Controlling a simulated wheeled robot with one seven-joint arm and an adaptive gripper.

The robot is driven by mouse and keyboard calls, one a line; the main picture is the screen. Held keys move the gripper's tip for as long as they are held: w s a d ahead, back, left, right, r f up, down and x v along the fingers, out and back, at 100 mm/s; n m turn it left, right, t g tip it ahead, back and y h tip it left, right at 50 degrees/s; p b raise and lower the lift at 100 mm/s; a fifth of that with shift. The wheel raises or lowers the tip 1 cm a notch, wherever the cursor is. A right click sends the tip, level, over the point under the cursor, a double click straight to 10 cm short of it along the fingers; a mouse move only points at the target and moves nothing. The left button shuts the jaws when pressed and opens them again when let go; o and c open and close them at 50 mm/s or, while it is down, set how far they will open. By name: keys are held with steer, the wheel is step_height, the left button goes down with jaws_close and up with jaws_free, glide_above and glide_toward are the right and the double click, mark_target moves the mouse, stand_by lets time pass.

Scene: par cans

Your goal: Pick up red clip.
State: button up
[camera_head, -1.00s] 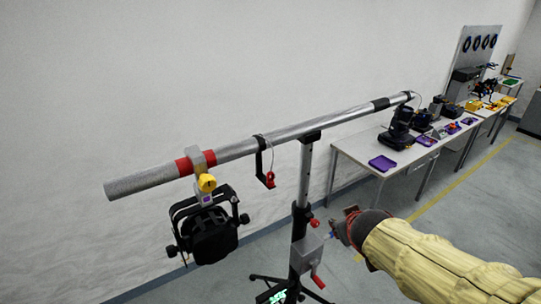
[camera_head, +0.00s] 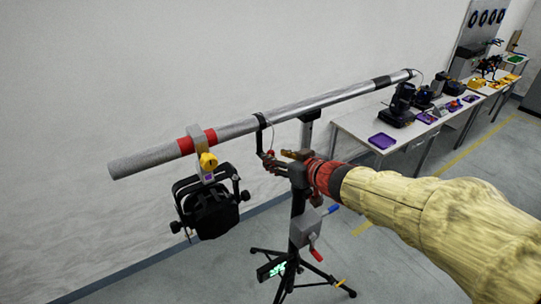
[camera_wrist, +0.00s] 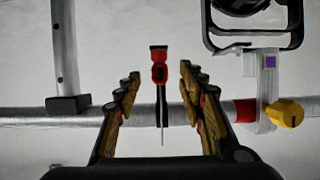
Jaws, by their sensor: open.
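The red clip (camera_wrist: 159,73) hangs at the end of a black strap (camera_wrist: 162,105) in the wrist view, centred between my two fingers and a little beyond their tips. In the head view the black strap (camera_head: 260,136) loops over the metal bar, and the clip at its lower end is mostly hidden by my gripper. My gripper (camera_head: 277,160) is open beside the strap's lower end. The wrist view also shows my gripper (camera_wrist: 158,75) with its fingers spread, apart from the clip and empty.
The metal bar (camera_head: 340,95) runs across on a tripod stand (camera_head: 297,225). A black par can (camera_head: 211,208) hangs left of the strap from a clamp with a yellow knob (camera_head: 208,161). Tables (camera_head: 357,131) with purple trays stand behind right.

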steer(key=x, duration=0.4)
steer(key=shift+w, duration=0.1)
steer(key=shift+c, duration=0.2)
